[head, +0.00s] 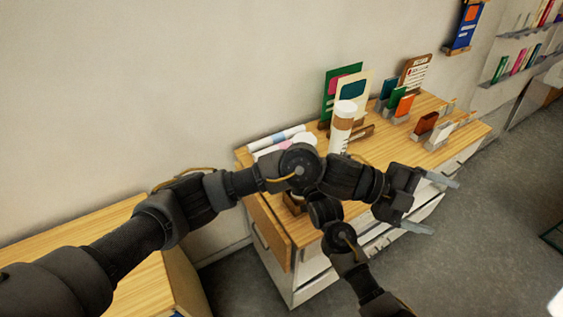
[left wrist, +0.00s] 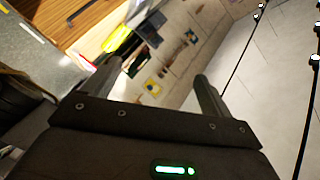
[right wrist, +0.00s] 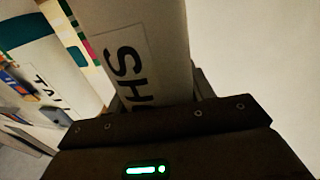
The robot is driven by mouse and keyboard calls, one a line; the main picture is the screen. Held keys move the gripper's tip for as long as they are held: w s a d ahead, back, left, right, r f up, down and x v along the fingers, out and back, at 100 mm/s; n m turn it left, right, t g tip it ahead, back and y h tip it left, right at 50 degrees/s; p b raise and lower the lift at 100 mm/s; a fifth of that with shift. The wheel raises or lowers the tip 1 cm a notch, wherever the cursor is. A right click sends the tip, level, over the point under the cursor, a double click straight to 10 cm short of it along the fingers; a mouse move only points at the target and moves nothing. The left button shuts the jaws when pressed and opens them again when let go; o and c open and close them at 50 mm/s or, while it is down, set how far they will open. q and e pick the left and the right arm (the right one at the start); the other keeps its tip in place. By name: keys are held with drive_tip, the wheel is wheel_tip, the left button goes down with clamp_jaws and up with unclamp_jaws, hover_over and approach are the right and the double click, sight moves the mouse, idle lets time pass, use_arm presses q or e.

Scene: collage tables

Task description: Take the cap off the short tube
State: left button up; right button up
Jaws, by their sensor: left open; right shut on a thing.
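The short tube (head: 341,126) stands roughly upright above the table, with a white cap (head: 346,107) at its top and a brown band below. In the right wrist view the tube (right wrist: 150,40) fills the middle, with the letters "SH" on its label. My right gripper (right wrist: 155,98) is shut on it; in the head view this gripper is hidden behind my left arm. My left gripper (head: 438,205) is open and empty, in front of the table and to the right of the tube. In the left wrist view nothing lies between its fingers (left wrist: 155,85).
The wooden table (head: 462,137) carries lying rolls (head: 275,139) at the left, upright cards (head: 330,92) behind the tube, and small coloured booklets (head: 404,105) in holders. Another wooden surface (head: 90,240) is at the lower left. Open grey floor (head: 480,230) lies to the right.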

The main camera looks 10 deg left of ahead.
use_arm(q)
drive_tip(key=w+a+r+n+t+h, duration=0.25)
drive_tip(key=w+a+n+t, duration=0.2)
drive_tip(key=n, duration=0.25)
drive_tip(key=n+t+y, duration=1)
drive_tip(key=n+t, duration=0.2)
drive_tip(key=n, duration=0.6)
approach(309, 141)
drive_tip(key=shift+g+h, duration=0.25)
drive_tip(key=x, duration=1)
drive_tip(key=shift+w+a+f, duration=0.1)
drive_tip(key=shift+w+a, duration=0.05)
drive_tip(key=shift+c, duration=0.3)
drive_tip(key=c, duration=1.1)
drive_tip(key=shift+c, duration=0.2)
